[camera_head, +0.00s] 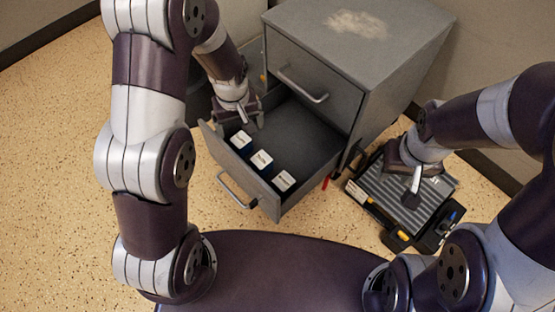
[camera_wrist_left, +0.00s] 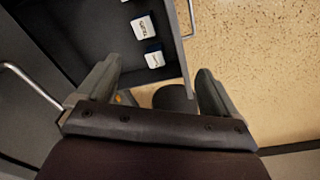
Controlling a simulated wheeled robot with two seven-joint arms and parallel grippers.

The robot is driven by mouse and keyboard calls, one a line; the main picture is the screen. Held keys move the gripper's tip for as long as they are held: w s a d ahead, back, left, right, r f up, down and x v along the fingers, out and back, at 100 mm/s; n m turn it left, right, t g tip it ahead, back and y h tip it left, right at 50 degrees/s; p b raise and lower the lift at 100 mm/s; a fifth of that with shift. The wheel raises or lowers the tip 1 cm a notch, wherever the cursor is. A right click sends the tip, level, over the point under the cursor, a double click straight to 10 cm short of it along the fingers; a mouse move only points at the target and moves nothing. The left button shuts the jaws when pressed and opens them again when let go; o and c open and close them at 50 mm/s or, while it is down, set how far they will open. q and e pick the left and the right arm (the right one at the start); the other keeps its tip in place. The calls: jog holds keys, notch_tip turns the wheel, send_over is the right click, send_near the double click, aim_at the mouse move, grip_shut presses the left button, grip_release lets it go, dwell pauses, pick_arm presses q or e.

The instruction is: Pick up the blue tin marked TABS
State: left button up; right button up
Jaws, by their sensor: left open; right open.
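Three small blue tins with white lettered tops stand in a row in the open grey drawer (camera_head: 303,133): a left one (camera_head: 241,140), a middle one (camera_head: 262,160) and a right one (camera_head: 284,181). The lettering is too small to tell which says TABS. The left wrist view shows two tins clearly, one (camera_wrist_left: 143,27) and another (camera_wrist_left: 154,58), with a third cut off at the top edge. My left gripper (camera_head: 240,115) is open and empty near the drawer's left end, apart from the tins. My right gripper (camera_head: 412,190) is open above a case on the right.
The grey cabinet (camera_head: 365,45) stands behind the drawer, with a closed upper drawer and its handle (camera_head: 303,86). A black case with a ribbed grey top (camera_head: 375,186) lies on the floor at right. Speckled floor (camera_head: 60,150) is clear at left.

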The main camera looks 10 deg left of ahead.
aim_at(261, 159)
pick_arm(q)
jog(key=w+f+n+b, duration=0.1)
jog(key=w+f+n, duration=0.1)
jog(key=f, duration=0.6)
jog(key=w+d+f+n+b, duration=0.1)
jog(key=w+f+b, duration=0.1)
jog(key=f, duration=0.7)
jog(key=w+d+f+n+b, duration=0.1)
jog(key=w+f+n+b, duration=0.1)
jog(key=f, duration=0.7)
jog(key=shift+w+n+g, duration=0.15)
jog(key=shift+n+g, duration=0.15)
jog(key=shift+g, duration=0.1)
jog(key=f+b, duration=0.1)
jog(key=f, duration=0.1)
jog(key=f+b, duration=0.1)
jog(key=b, duration=0.1)
jog(key=f+b, duration=0.1)
jog(key=f, duration=0.1)
jog(key=shift+w+d+f, duration=0.1)
jog(key=shift+d+f, duration=0.25)
jog(key=shift+d, duration=0.05)
jog(key=shift+r, duration=0.1)
jog(key=c, duration=1.1)
